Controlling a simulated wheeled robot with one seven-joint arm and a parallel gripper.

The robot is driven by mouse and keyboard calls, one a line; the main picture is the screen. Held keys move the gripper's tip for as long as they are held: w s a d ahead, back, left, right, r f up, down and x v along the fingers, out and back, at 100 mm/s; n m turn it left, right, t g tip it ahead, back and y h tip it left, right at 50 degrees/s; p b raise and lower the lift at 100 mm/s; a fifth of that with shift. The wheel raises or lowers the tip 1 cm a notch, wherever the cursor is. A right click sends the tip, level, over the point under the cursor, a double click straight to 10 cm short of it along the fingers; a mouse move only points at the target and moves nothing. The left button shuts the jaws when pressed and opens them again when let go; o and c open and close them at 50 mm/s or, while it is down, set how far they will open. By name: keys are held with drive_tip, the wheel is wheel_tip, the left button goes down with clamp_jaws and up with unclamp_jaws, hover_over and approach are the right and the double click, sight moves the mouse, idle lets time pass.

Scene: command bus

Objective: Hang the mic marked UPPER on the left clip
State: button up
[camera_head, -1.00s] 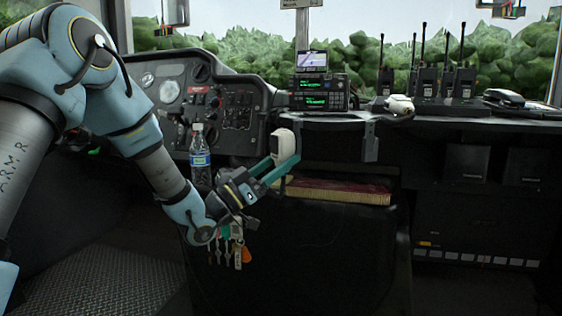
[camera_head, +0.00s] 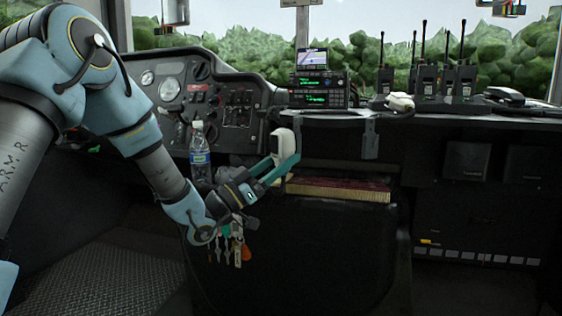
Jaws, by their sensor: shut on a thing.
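My gripper (camera_head: 280,170) is shut on a white hand mic (camera_head: 283,142) and holds it upright just below the left front edge of the radio shelf. No marking on this mic can be read. A second white mic (camera_head: 400,102) lies on the shelf to the right of the two stacked radios (camera_head: 319,90) with green displays. A grey bracket, which looks like a clip (camera_head: 371,139), hangs from the shelf's front edge to the right of the held mic. A left clip cannot be made out; the held mic may hide it.
A water bottle (camera_head: 200,158) stands behind my forearm. Keys (camera_head: 238,242) hang below my gripper. A red-edged book or binder (camera_head: 340,189) lies under the shelf. The space between the held mic and the bracket is clear.

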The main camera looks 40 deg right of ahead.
drive_tip(key=o, duration=1.2)
drive_tip(key=shift+o, duration=0.2)
drive_tip(key=p+v, duration=0.1)
drive_tip(key=v, duration=0.9)
drive_tip(key=shift+a+f+p, duration=0.15)
drive_tip(key=shift+a+p, duration=0.2)
drive_tip(key=shift+w, duration=0.15)
